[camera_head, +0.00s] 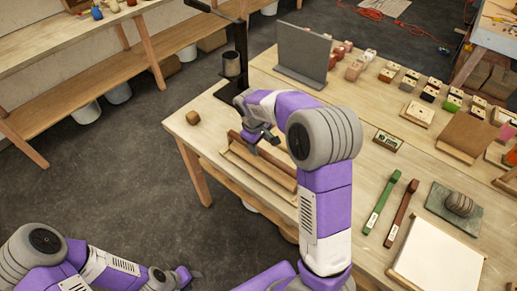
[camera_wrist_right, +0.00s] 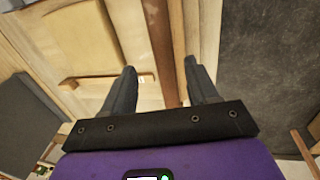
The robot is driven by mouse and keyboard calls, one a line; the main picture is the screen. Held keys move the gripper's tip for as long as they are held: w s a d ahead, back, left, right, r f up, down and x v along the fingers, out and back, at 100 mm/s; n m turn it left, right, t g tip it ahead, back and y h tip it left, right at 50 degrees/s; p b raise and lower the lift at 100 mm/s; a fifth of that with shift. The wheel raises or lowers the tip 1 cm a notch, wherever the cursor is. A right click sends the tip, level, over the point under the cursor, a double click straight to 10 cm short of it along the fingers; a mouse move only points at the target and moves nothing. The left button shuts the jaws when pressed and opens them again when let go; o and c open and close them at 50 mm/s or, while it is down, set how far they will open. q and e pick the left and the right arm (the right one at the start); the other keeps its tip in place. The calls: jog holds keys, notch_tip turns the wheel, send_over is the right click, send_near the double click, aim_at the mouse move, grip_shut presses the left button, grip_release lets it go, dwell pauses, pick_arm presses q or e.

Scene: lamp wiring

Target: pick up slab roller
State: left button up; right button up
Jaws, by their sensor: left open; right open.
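What looks like the slab roller (camera_head: 272,177), a long wooden piece with brown and lighter bars, lies along the near-left edge of the table. My right arm hides part of it. My right gripper (camera_head: 262,138) is above its far-left end, fingers pointing down. In the right wrist view, a long brown bar (camera_wrist_right: 162,50) runs between and beyond the open fingers of the right gripper (camera_wrist_right: 160,82), which hold nothing. My left gripper (camera_head: 190,274) is low at the bottom left over the floor, away from the table, and looks empty.
A grey upright panel (camera_head: 303,55) and dark post (camera_head: 241,50) stand behind. Green and brown sticks (camera_head: 381,203), a white board (camera_head: 437,258) and a stone on a slab (camera_head: 460,203) lie at right.

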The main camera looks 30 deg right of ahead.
aim_at(263, 151)
jog(key=f, duration=0.3)
jog(key=s+d+f, duration=0.1)
jog(key=f, duration=0.1)
jog(key=shift+f, duration=0.7)
jog(key=shift+w+r, duration=0.1)
jog(key=shift+w, duration=0.05)
grip_shut()
